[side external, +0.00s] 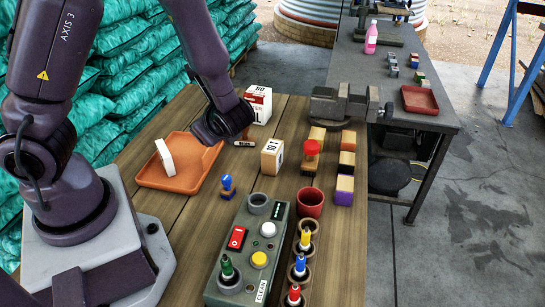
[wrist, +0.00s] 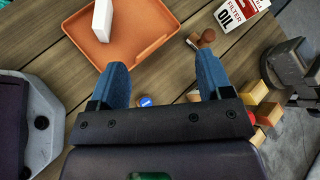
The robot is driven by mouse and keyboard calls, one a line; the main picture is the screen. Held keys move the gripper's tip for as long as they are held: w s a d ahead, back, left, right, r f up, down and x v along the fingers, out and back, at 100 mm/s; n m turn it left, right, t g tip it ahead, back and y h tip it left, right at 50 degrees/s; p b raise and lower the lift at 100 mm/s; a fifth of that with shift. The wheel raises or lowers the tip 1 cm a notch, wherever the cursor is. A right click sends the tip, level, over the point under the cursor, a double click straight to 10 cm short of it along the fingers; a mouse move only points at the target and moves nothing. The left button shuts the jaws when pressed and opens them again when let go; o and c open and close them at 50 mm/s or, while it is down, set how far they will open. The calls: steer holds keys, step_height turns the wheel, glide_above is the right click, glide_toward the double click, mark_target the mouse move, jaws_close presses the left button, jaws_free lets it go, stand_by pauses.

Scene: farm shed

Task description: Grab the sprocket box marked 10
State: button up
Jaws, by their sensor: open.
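A small tan box (side external: 271,157) with a white label stands on the wooden table in the side external view. Dark print on the label looks like a number, but is too small to read surely as 10. In the wrist view this box is mostly or wholly hidden behind my right finger. My gripper (wrist: 162,62) is open, with bare table between its blue fingertips and nothing held. In the side external view my arm's end is above the table, left of and beyond the tan box; the fingers cannot be made out there.
An orange tray (side external: 180,181) holds a white block (side external: 165,157). A white-and-red oil filter box (side external: 259,105) and a wooden-handled stamp (side external: 244,142) stand behind the tan box. A blue-topped stamp (side external: 227,187), control panel (side external: 244,250), red cup (side external: 310,202), blocks and vise (side external: 340,103) crowd the right and front.

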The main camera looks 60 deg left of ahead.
steer(key=w+f+m+t, duration=0.5)
steer(key=w+m+t, duration=0.1)
steer(key=m, duration=0.4)
steer(key=m+t+h, duration=0.3)
steer(key=m+t, duration=0.1)
glide_above(268, 160)
steer(key=s+d, duration=0.1)
step_height(268, 160, down, 2)
steer(key=f, duration=0.6)
steer(key=shift+s+d+f, duration=0.1)
steer(key=shift+s+f, duration=0.1)
steer(key=shift+f, duration=0.05)
steer(key=shift+x, duration=2.55)
steer(key=c, duration=1.1)
steer(key=shift+o, duration=0.2)
steer(key=shift+r, duration=0.1)
